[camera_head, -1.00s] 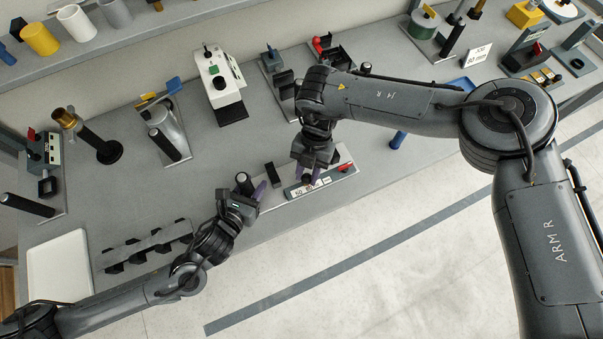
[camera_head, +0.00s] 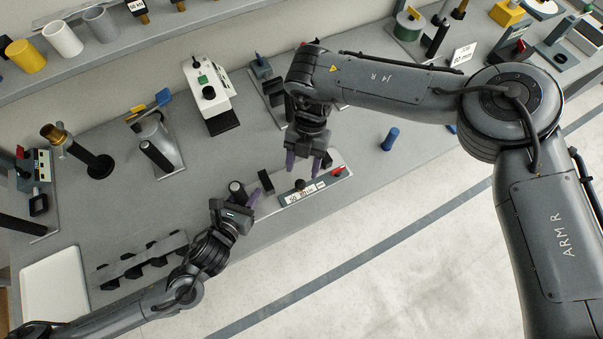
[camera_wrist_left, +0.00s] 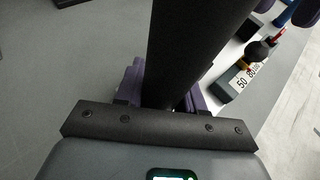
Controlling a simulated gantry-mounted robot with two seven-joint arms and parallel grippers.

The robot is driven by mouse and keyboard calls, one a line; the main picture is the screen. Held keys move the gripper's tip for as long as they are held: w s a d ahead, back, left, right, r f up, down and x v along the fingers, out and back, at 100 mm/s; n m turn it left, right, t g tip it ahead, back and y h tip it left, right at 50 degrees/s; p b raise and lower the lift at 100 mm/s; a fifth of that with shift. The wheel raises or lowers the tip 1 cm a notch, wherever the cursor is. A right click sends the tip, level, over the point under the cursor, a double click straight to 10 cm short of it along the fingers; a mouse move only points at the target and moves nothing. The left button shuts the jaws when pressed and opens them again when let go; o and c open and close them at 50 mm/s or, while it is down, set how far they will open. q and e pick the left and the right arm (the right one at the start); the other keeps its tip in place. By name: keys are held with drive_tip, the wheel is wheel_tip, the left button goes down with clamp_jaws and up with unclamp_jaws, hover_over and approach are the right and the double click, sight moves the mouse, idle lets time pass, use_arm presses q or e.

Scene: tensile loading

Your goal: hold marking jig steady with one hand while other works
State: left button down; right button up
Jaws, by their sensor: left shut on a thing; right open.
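The marking jig (camera_head: 312,187) is a light plate with a grey block reading "50", a dark knob and a red part, at the bench's front edge. A black upright handle (camera_head: 237,190) stands at its left end. My left gripper (camera_head: 246,198) is shut on this black handle; in the left wrist view the handle (camera_wrist_left: 190,45) rises between the purple fingers, with the jig's labelled block (camera_wrist_left: 240,85) to the right. My right gripper (camera_head: 305,163) is open and empty, pointing down just above and behind the jig's block, its purple fingers apart.
A black rack (camera_head: 140,262) and a white tray (camera_head: 56,285) lie at the front left. A blue cylinder (camera_head: 390,139) stands right of the jig. A white instrument (camera_head: 208,95) and a metal stand (camera_head: 158,140) are behind. The bench between them is largely clear.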

drive_tip(key=v, duration=0.7)
use_arm(q)
drive_tip(key=c, duration=0.6)
unclamp_jaws()
